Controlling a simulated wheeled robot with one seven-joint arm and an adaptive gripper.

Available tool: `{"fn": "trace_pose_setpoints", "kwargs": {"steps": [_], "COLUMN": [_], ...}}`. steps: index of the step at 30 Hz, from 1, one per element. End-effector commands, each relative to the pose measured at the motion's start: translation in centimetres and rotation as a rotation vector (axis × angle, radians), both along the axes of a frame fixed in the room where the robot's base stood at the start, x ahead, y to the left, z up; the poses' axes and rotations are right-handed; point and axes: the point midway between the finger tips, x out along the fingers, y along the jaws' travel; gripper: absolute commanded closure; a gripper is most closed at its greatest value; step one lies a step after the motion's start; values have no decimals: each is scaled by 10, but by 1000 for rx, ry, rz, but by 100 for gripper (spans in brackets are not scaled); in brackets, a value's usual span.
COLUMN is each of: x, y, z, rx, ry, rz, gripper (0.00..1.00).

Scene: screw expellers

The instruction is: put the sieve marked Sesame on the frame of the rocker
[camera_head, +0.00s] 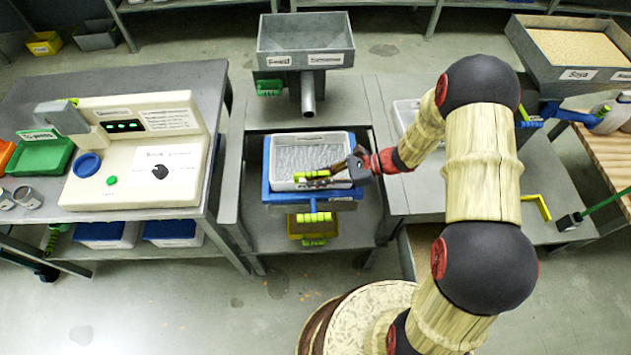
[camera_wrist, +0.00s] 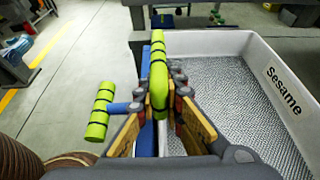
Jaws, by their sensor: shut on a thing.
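The sieve marked Sesame (camera_wrist: 283,90) is a white-walled tray with a grey mesh floor. In the head view the sieve (camera_head: 310,155) lies over the blue frame of the rocker (camera_head: 267,185). Part of the blue frame (camera_wrist: 144,138) also shows below the sieve in the wrist view. My gripper (camera_head: 322,179) is at the sieve's front side, reaching in from the right. In the wrist view my gripper (camera_wrist: 162,98) is shut on the sieve's green handle (camera_wrist: 158,60). I cannot tell whether the sieve rests fully on the frame.
A second green handle (camera_head: 313,217) juts from the rocker's front. A grey hopper (camera_head: 306,42) with a spout stands just behind the sieve. A cream control panel (camera_head: 140,150) is on the left table. A tray marked Soya (camera_head: 575,50) is at the far right.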

Motion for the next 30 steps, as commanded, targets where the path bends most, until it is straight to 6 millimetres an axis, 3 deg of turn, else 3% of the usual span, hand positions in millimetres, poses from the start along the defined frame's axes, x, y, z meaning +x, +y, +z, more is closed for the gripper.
{"fn": "trace_pose_setpoints", "kwargs": {"steps": [9, 10, 20, 30], "x": [1, 1, 1, 1], "y": [0, 0, 0, 0], "z": [-1, -1, 0, 3], "rx": [0, 0, 0, 0], "ry": [-3, -2, -2, -3], "rz": [0, 0, 0, 0], "gripper": [100, 91, 72, 72]}}
